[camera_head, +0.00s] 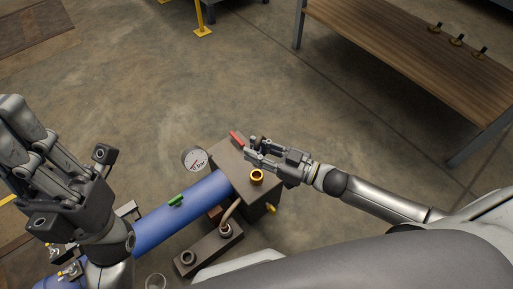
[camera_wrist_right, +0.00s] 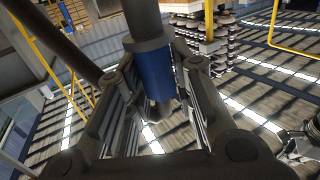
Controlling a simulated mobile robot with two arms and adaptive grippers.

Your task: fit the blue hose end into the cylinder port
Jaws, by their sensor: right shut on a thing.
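The blue hose end (camera_wrist_right: 155,75) sits between the fingers of my right gripper (camera_wrist_right: 160,112) in the right wrist view, below a dark grey collar. In the head view my right gripper (camera_head: 254,149) is above the brown end block (camera_head: 235,172) of the blue cylinder (camera_head: 165,218); the hose is hard to make out there. A brass ring port (camera_head: 257,176) opens on top of this block, a little below the fingers in the picture. My left gripper (camera_head: 25,150) is large at the left, near the cylinder's other end; its jaw opening is unclear.
A round gauge (camera_head: 194,158), a red handle (camera_head: 237,139) and a green part (camera_head: 176,200) are on or beside the cylinder. A lower dark block (camera_head: 208,250) has a curved pipe. A wooden table (camera_head: 400,50) stands at upper right. The concrete floor between is clear.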

